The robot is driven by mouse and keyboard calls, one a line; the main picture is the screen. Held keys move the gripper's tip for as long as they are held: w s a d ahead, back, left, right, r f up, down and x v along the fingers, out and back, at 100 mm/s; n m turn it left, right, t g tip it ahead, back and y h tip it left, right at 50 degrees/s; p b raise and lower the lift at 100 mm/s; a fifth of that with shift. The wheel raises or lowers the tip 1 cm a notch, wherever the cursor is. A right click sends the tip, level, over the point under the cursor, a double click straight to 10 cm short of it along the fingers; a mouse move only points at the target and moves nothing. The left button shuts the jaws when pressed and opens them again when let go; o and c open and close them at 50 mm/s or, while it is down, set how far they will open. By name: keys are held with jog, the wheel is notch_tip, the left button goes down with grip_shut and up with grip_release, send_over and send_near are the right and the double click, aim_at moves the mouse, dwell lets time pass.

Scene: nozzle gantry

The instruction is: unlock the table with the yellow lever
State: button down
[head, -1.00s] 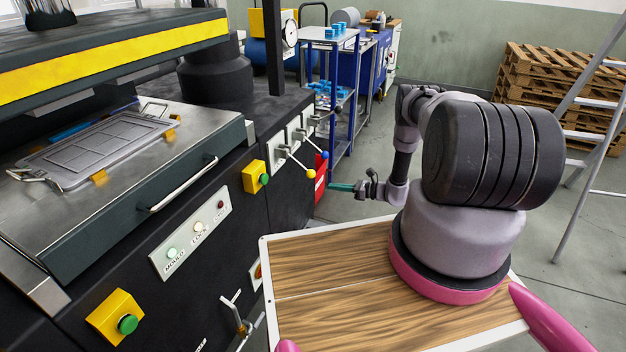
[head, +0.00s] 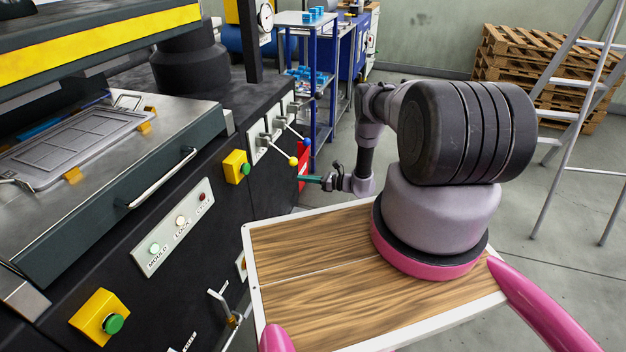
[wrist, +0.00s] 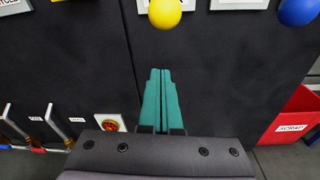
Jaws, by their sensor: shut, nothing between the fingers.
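The yellow lever's round knob (head: 293,161) sticks out from a white plate on the black machine front in the head view. In the wrist view the yellow knob (wrist: 165,13) is at the top, ahead of my fingertips and apart from them. My gripper (head: 310,179) is just below and to the right of the knob in the head view. Its green fingers (wrist: 161,75) are pressed together and empty. The table of the machine (head: 95,180) is a metal plate carrying a grey framed mould.
A blue-knobbed lever (head: 307,142) is right of the yellow one. A red bin (wrist: 295,118) labelled SCRAP stands at the right in the wrist view. A yellow box with a green button (head: 236,167) is left of the levers. Floor at the right is open before a ladder (head: 577,115).

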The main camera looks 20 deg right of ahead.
jog(key=shift+w+a+r, duration=0.35)
jog(key=shift+r, duration=0.25)
jog(key=shift+w+a+r, duration=0.35)
jog(key=shift+r, duration=0.2)
jog(key=shift+w+a+r, duration=0.35)
jog(key=shift+r, duration=0.25)
jog(key=shift+s+d+r+h, duration=0.2)
jog(key=shift+d+r+h, duration=0.1)
jog(key=shift+r, duration=0.15)
